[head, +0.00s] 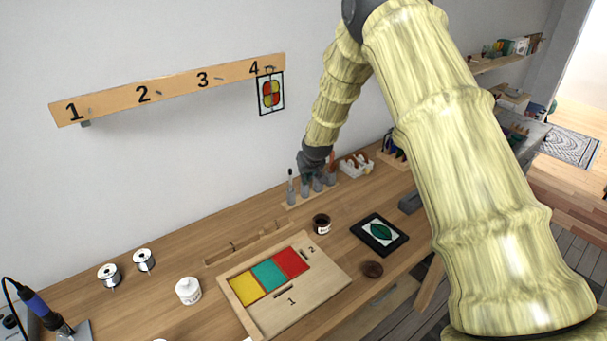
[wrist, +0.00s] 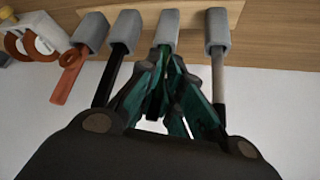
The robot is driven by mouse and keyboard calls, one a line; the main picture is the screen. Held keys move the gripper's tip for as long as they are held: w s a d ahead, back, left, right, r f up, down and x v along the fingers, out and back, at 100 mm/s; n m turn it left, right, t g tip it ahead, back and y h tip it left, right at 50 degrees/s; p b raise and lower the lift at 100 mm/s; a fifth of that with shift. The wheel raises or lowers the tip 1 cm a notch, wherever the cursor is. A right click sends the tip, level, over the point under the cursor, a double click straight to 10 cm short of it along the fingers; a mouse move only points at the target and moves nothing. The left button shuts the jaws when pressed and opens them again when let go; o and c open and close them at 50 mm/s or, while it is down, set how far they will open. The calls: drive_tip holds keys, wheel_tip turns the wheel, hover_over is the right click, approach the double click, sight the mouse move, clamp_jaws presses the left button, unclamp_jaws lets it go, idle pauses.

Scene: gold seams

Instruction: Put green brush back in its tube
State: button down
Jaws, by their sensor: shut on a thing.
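My gripper (head: 313,163) is low over the brush rack at the back of the bench. In the wrist view my gripper (wrist: 170,72) has its dark green fingers closed together at a grey tube (wrist: 168,30). It is shut on the green brush, which the fingers mostly hide and blend with in colour. The tube lies directly in line beyond the fingertips. I cannot tell whether the brush's end is inside it. Neighbouring tubes hold a black brush (wrist: 114,70), a red-orange brush (wrist: 67,78) and a pale-handled brush (wrist: 218,85).
A white holder with orange-handled tools (head: 356,163) stands right of the rack. A dark jar (head: 321,224), a framed leaf panel (head: 379,235) and a wooden tray with coloured panes (head: 310,298) lie in front. Wall and neighbouring brushes are close to my gripper.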

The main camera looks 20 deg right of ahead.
drive_tip(key=shift+f, duration=0.1)
drive_tip(key=c, duration=1.5)
unclamp_jaws()
drive_tip(key=o, duration=0.5)
drive_tip(key=shift+d, duration=0.1)
drive_tip(key=shift+w, duration=0.1)
wheel_tip(320, 180, up, 7)
drive_tip(key=p, duration=0.3)
